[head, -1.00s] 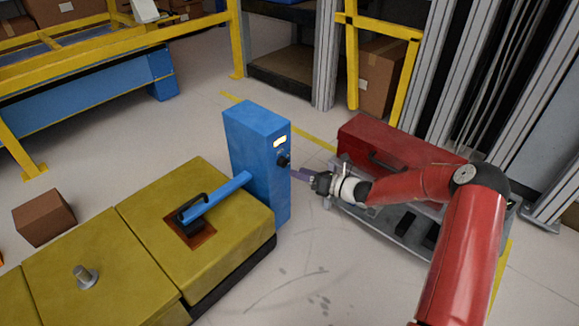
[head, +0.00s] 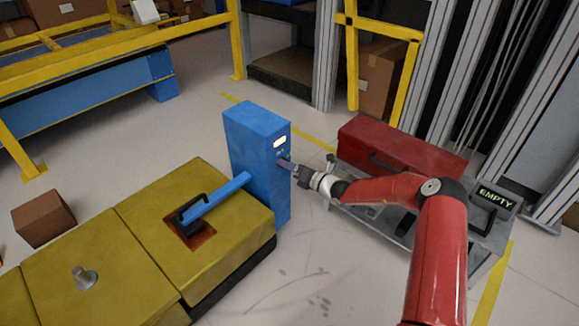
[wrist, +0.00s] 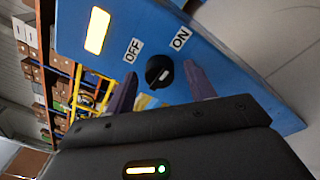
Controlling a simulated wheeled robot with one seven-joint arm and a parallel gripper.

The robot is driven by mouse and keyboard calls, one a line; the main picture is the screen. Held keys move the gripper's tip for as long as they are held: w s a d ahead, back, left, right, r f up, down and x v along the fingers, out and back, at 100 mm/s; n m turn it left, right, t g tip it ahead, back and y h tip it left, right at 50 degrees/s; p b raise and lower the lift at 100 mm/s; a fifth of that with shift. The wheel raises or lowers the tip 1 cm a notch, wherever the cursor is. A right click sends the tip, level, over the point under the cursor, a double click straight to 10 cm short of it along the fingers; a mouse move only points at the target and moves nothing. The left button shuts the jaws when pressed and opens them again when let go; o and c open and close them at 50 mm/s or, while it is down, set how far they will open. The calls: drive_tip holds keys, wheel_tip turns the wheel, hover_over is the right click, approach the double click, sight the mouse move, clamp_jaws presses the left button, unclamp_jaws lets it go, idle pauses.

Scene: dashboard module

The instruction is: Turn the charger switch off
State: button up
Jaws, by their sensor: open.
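The blue charger box (head: 250,150) stands upright at the end of the yellow blocks. In the wrist view its face (wrist: 225,70) shows a round black switch knob (wrist: 158,71) with a short white mark. An OFF label (wrist: 133,50) and an ON label (wrist: 181,39) sit beyond the knob. I cannot tell surely which label the mark points to. My gripper (head: 288,163) is open at the box's front face, with one purple finger on either side of the knob. Contact with the knob cannot be told. In the head view the fingers mostly hide the knob.
A lit panel (head: 280,141) glows on the box above the switch. A blue cable arm (head: 217,197) joins the box to a yellow block (head: 150,215). A red toolbox (head: 400,147) sits on a grey cart behind my arm.

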drive_tip(key=c, duration=1)
drive_tip(key=shift+o, duration=0.2)
drive_tip(key=shift+n, duration=0.4)
drive_tip(key=n+b, duration=0.5)
drive_tip(key=n, duration=0.3)
drive_tip(key=n+h+b, duration=0.1)
drive_tip(key=n+b, duration=0.4)
drive_tip(key=n, duration=0.3)
drive_tip(key=shift+s+a+t, duration=0.15)
drive_tip(key=shift+s+t, duration=0.05)
drive_tip(key=shift+t, duration=0.1)
drive_tip(key=shift+n, duration=0.3)
